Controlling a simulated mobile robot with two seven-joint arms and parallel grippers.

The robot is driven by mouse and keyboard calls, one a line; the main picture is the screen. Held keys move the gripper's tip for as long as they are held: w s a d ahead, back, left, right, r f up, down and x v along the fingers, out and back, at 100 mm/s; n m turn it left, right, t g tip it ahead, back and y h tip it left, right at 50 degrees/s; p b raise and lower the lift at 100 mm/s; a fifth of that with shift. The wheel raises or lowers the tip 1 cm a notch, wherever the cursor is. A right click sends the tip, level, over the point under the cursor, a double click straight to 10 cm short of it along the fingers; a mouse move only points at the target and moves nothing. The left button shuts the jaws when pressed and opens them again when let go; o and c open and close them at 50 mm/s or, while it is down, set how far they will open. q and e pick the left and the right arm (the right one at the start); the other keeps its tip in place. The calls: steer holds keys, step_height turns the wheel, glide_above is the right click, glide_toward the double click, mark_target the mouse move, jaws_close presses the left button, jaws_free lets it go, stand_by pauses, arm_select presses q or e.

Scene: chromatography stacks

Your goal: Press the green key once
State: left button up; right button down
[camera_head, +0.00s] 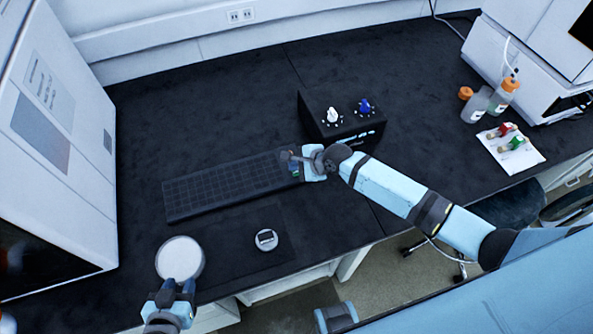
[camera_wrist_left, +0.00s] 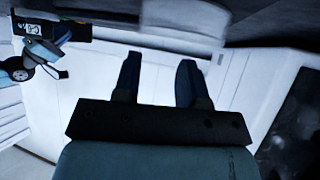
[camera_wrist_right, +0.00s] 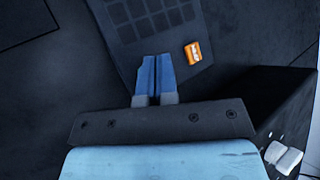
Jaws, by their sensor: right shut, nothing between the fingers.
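A dark keyboard (camera_head: 225,185) lies on the black bench. Its key grid also shows at the top of the right wrist view (camera_wrist_right: 150,15). An orange key-like piece with white marks (camera_wrist_right: 193,53) sits near the keyboard's end, just right of my right fingertips.
A black box (camera_head: 345,120) with a white and a blue knob stands behind my right gripper. A round white object (camera_head: 180,258) is beside my left gripper. A small round device (camera_head: 266,239) lies before the keyboard. Bottles (camera_head: 490,100) stand at right. The back bench is clear.

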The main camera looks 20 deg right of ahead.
mark_target(296, 173)
steer(key=shift+f, duration=0.2)
steer(key=shift+f, duration=0.2)
arm_select(q)
steer(key=shift+r, duration=0.15)
arm_select(e)
steer(key=shift+f, duration=0.4)
stand_by(0.8)
arm_select(q)
steer(key=shift+r, duration=0.1)
arm_select(e)
steer(key=shift+r, duration=0.1)
arm_select(q)
steer(key=shift+r+p, duration=1)
steer(key=shift+p, duration=0.25)
arm_select(e)
steer(key=shift+r, duration=0.7)
